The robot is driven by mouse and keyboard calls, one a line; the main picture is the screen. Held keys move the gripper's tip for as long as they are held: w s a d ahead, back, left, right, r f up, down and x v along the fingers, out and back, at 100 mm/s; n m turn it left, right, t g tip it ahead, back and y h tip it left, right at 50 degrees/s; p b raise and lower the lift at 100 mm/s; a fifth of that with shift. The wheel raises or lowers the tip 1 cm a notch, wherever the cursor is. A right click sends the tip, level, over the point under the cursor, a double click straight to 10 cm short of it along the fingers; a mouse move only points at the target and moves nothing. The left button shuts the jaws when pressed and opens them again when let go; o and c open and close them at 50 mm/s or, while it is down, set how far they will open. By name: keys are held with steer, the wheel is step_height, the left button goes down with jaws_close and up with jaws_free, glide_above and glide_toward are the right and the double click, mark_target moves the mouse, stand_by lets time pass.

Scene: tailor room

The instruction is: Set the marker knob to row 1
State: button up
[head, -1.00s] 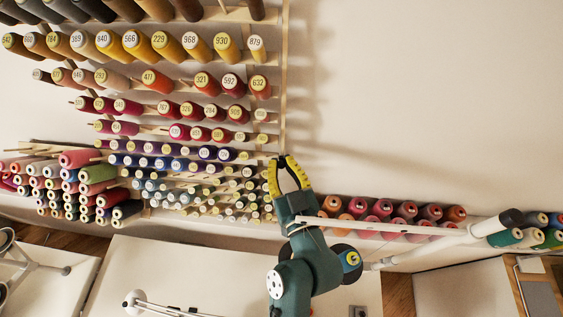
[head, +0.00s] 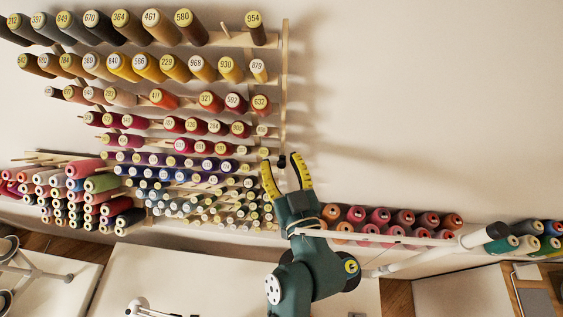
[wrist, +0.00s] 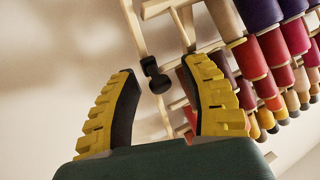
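The marker knob (head: 282,160) is a small dark piece on the upright wooden rail at the right edge of the thread rack. It sits beside the lower rows, well below the top row. In the wrist view the knob (wrist: 156,79) shows as a black dumbbell-like shape. My gripper (head: 281,162) has yellow ribbed fingers, spread apart. In the wrist view my gripper (wrist: 158,70) has one finger on each side of the knob, with visible gaps; neither finger appears to touch it. No row numbers are readable on the rail.
The thread rack (head: 285,75) holds many spools on pegs just left of the rail. Several spools (head: 378,215) lie on a shelf right of my gripper. A white lamp arm (head: 440,252) crosses low on the right. The wall right of the rail is clear.

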steer(key=shift+s, duration=0.1)
steer(key=v, duration=1.2)
